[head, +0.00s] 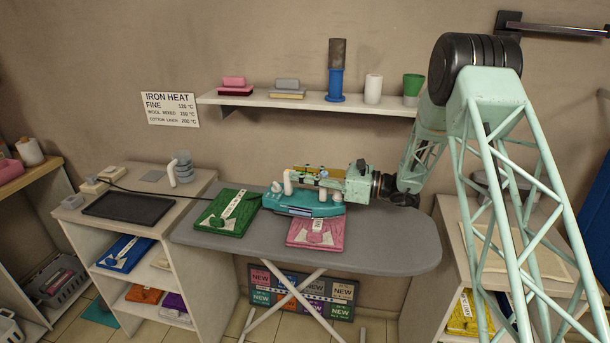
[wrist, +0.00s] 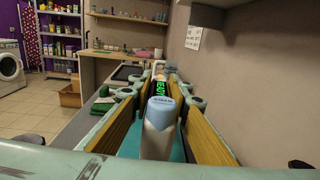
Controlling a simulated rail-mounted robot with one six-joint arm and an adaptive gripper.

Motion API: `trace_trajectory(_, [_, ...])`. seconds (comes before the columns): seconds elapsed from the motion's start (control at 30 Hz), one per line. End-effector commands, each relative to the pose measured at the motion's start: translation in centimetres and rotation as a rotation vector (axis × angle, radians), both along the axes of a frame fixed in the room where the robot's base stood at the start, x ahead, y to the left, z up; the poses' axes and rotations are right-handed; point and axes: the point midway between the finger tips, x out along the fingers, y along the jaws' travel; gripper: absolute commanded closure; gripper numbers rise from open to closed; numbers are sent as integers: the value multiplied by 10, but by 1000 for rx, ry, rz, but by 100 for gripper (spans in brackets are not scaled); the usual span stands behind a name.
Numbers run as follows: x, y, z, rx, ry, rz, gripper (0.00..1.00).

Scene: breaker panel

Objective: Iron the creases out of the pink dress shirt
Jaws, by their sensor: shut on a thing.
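The pink dress shirt (head: 318,236) lies folded on the grey ironing board (head: 395,240), with a pale tag on its front. The teal iron (head: 318,210) is at the shirt's back edge in the head view and hides that part of it. I cannot tell whether the iron touches the shirt. My gripper (head: 307,181) is shut on the iron's handle. The shirt does not show clearly there.
A folded green shirt (head: 222,216) lies on the board left of the iron. A counter with a dark mat (head: 127,208) stands at the left, with a cord running from it towards the iron. A wall sign (head: 170,108) lists iron heats. The board's right end is clear.

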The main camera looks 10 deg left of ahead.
Motion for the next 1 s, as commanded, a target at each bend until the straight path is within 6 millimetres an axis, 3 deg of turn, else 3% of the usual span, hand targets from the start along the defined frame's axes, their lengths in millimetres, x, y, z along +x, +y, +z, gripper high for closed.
trace_trajectory(0.57, [-1,9,-3,-2,2,1,100])
trace_trajectory(1.0, [0,-11,-3,-4,3,-1,100])
